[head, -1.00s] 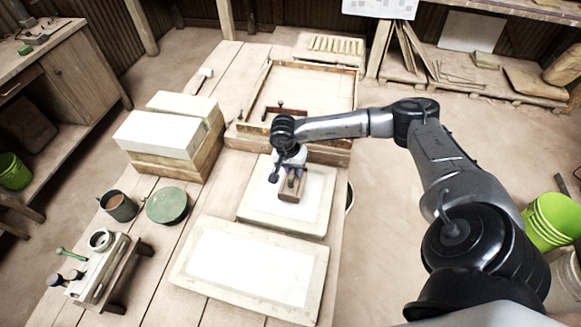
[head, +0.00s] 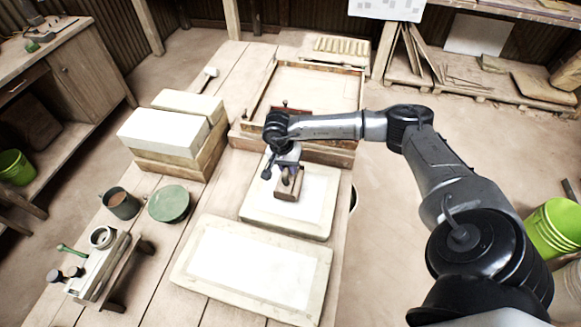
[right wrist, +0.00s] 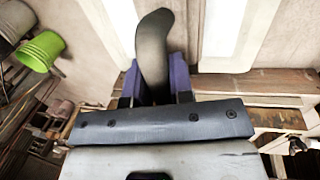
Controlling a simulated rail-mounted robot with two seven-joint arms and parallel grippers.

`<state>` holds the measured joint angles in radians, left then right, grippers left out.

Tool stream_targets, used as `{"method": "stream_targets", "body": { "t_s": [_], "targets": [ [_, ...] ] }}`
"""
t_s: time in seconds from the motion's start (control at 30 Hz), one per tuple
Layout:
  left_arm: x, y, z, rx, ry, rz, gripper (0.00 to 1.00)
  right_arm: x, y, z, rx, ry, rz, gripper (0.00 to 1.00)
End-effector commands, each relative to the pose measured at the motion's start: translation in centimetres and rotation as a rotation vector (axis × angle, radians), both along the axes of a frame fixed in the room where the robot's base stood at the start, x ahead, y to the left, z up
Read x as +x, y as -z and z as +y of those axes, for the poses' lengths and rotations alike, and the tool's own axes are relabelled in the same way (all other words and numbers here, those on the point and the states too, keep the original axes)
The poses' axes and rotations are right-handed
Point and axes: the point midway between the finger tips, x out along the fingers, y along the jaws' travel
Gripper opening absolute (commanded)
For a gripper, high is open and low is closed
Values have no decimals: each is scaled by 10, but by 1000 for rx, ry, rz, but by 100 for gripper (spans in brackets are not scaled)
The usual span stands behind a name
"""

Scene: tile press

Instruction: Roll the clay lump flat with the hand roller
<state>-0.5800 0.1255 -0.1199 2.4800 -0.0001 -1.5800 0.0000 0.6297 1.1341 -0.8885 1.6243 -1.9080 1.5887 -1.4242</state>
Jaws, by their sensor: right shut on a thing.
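My right gripper (head: 287,174) is low over the white-topped board (head: 318,195) in the middle of the table. It is shut on a tool with a dark curved handle (right wrist: 153,50), which stands between the purple fingers in the right wrist view. A brown block-like body (head: 289,187) shows just under the fingers in the head view. It looks like part of the held hand roller, but I cannot tell whether it touches the board. I cannot make out the clay lump. My left gripper is not in view.
A second white-topped board (head: 250,265) lies nearer. A wooden tray (head: 358,100) stands behind, with a dark red bar (head: 300,117) at its front. White blocks (head: 160,135), a cup (head: 121,204) and a green disc (head: 170,204) are left. Bare planks show on the left.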

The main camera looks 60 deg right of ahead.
Motion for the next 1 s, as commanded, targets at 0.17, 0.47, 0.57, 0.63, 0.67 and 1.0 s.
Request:
{"method": "stream_targets", "body": {
  "t_s": [0.17,0.47,0.57,0.63,0.67,1.0],
  "targets": [
    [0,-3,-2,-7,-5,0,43,-9,-1,-2,0,0,4,0],
    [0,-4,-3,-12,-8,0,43,-17,0,-4,0,0,2,0],
    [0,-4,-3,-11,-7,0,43,-21,2,-5,-1,1,3,0],
    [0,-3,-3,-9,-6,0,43,-25,3,-6,-1,1,3,0],
    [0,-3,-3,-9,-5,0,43,-26,4,-7,-1,0,3,0],
    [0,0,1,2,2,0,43,-24,6,-6,-1,1,4,0]
  ]
}}
